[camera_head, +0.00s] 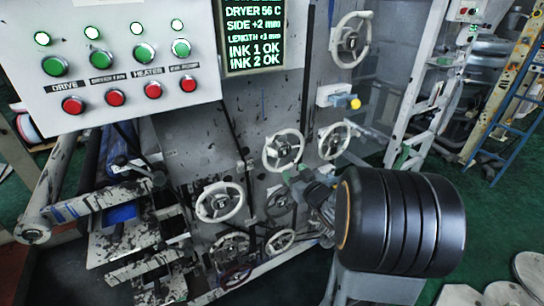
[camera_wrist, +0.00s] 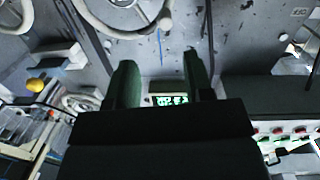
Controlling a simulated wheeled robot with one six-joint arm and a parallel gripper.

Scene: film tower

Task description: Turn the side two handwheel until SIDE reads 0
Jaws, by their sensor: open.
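The status display (camera_head: 254,38) reads SIDE +2 mm and LENGTH +3 mm; it also shows small between my fingers in the wrist view (camera_wrist: 170,100). Several pale spoked handwheels are on the grey machine face: one at centre (camera_head: 283,149), one right of it (camera_head: 334,140), one lower left (camera_head: 220,203), one at upper right (camera_head: 350,40). I cannot read which is side two. My gripper (camera_wrist: 160,85) is open and empty, its two dark green fingers apart. A handwheel (camera_wrist: 125,30) shows beyond the fingers at the wrist view's top, apart from them. The head view shows my gripper close to the central wheel; contact is unclear.
A control panel (camera_head: 125,65) with green and red buttons juts out at upper left. A yellow knob (camera_head: 354,103) sticks out between the right wheels. Rollers and brackets (camera_head: 130,190) crowd the lower left. A blue ladder (camera_head: 510,100) stands at right; green floor shows there.

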